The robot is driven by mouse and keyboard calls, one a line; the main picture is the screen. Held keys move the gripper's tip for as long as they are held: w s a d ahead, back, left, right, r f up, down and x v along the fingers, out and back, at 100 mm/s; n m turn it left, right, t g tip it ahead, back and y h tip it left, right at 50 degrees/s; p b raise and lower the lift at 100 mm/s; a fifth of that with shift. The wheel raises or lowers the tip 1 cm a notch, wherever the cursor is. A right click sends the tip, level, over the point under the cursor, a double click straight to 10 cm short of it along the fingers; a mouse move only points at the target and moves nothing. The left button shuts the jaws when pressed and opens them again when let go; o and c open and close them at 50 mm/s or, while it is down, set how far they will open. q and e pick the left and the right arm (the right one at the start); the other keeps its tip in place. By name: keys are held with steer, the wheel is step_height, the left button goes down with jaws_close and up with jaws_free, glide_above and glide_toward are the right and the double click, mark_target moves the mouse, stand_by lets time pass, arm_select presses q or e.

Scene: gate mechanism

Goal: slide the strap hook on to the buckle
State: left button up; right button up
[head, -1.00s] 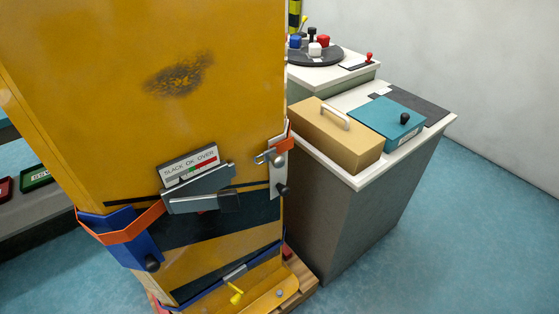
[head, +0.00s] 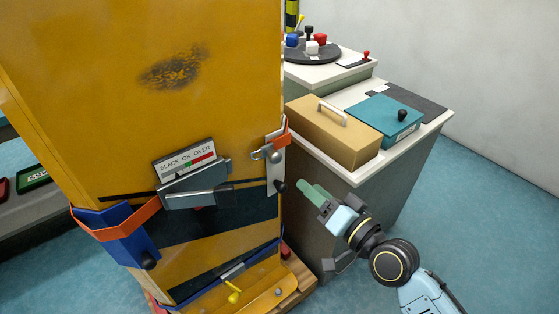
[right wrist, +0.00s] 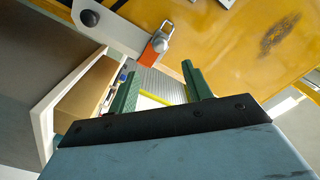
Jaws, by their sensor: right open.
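The strap hook (head: 266,153) is a small grey metal piece at the end of a short orange strap, at the right edge of the yellow cabinet. It also shows in the right wrist view (right wrist: 166,30), beyond the fingertips. The grey buckle (head: 195,188) sits on the cabinet front, left of the hook and apart from it, under a SLACK OK OVER gauge. My right gripper (head: 311,190) has green fingers and is right of and below the hook, touching neither. The right wrist view (right wrist: 158,82) shows its fingers apart with nothing held between them. My left gripper is out of view.
A pale plate (head: 274,172) with a black knob (head: 281,186) hangs below the hook, close to my right gripper. A blue bracket (head: 118,232) carries the longer orange strap at left. A counter at right holds a tan box (head: 330,132) and a teal box (head: 384,118).

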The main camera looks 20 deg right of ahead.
mark_target(278, 161)
steer(key=x, duration=1.2)
steer(key=shift+f, duration=0.1)
steer(key=shift+c, duration=0.3)
jaws_close()
